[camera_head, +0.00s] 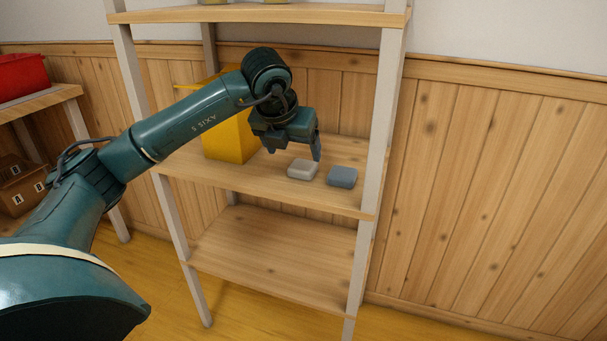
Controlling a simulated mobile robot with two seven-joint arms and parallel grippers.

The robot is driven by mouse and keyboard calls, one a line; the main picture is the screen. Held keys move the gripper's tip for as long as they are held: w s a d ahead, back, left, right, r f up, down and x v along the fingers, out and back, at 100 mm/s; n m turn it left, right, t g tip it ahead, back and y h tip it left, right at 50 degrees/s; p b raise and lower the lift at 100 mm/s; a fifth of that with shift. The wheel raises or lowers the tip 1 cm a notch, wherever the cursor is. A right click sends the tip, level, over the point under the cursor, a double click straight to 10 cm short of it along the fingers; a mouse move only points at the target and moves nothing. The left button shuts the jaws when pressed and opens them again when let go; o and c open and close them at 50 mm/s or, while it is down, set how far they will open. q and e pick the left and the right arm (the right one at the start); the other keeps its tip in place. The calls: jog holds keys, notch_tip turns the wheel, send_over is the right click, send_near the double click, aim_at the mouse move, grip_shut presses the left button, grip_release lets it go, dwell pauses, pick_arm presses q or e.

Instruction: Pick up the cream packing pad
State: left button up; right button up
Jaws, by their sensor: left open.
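The cream packing pad (302,169) is a small, pale, rounded block lying flat on the middle shelf (270,184) of a wooden rack. My left gripper (296,156) points down above and just behind the pad, with its fingers open. One finger shows near the pad's right side; the other is hard to make out. I cannot tell whether a finger touches the pad. My right gripper is not in view.
A yellow box (229,138) stands on the same shelf to the left. Rack posts bound the shelf, and another shelf (250,15) is above. The lower shelf (275,255) is empty.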

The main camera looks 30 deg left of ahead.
aim_at(303, 165)
pick_arm(q)
jog(key=b+x, duration=0.1)
jog(key=x, duration=0.2)
jog(key=b+x, duration=0.1)
jog(key=x, duration=0.3)
jog(key=shift+w+d+r, duration=0.15)
jog(key=shift+w+r, duration=0.05)
jog(key=shift+w, duration=0.2)
jog(key=shift+c, duration=0.5)
jog(key=c, duration=1)
jog(key=shift+o, duration=0.2)
